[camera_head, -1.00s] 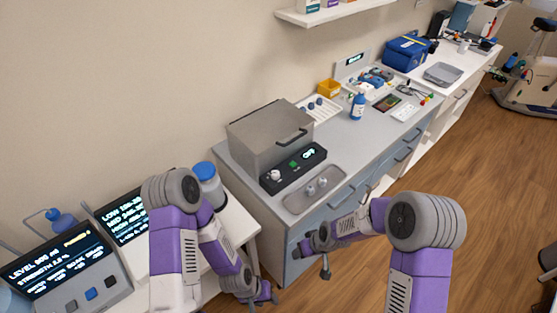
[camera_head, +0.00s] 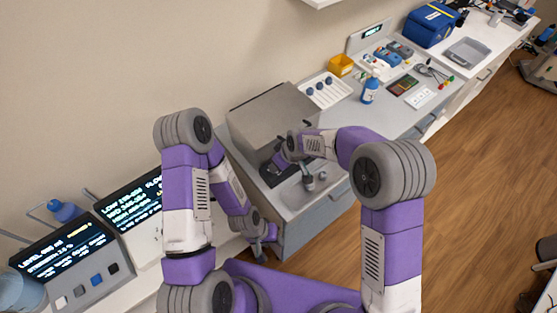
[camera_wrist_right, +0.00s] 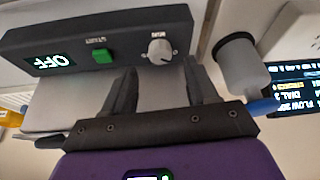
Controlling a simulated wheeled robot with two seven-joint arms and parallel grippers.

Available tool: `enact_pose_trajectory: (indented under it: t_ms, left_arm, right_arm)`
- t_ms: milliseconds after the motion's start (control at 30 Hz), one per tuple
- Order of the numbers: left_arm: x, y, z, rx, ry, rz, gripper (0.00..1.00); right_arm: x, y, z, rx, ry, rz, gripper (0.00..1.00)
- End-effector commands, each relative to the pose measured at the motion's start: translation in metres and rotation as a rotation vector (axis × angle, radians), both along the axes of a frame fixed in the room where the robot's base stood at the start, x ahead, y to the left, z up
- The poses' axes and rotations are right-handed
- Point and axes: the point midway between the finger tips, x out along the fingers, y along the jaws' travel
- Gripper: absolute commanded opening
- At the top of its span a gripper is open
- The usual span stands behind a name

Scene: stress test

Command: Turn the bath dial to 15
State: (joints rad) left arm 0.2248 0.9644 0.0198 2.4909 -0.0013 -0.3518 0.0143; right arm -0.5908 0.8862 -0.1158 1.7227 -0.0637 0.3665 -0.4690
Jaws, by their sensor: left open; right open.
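The bath (camera_head: 268,115) is a grey lidded box on the counter, with a black control panel (camera_wrist_right: 20,43) on its front. The dial's setting is too small to read. My right gripper (camera_wrist_right: 161,70) is open and empty, its fingers on either side of the line to the dial, seemingly short of it. In the head view my right arm hides most of the panel. My left gripper (camera_head: 265,246) is open, low beside the counter's near corner.
A white rack (camera_head: 322,90), a yellow box (camera_head: 341,65) and a blue bottle (camera_head: 370,90) stand behind. Lit screens (camera_head: 62,250) stand at left.

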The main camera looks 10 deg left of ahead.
Motion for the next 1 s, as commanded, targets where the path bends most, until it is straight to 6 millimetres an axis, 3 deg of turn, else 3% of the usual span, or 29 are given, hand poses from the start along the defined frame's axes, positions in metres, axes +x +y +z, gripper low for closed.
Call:
enact_pose_trajectory:
  t_ms: [233,633,1000]
  left_arm:
    - [0.000,0.000,0.000,0.000,0.000,0.000,0.43]
    - [0.000,0.000,0.000,0.000,0.000,0.000,0.43]
    - [0.000,0.000,0.000,0.000,0.000,0.000,0.43]
  right_arm:
    - [0.007,0.011,-0.033,0.000,0.002,-0.001,0.58]
    - [0.009,0.014,-0.040,0.001,0.000,-0.002,0.58]
    - [0.009,0.014,-0.040,0.001,0.000,-0.002,0.02]
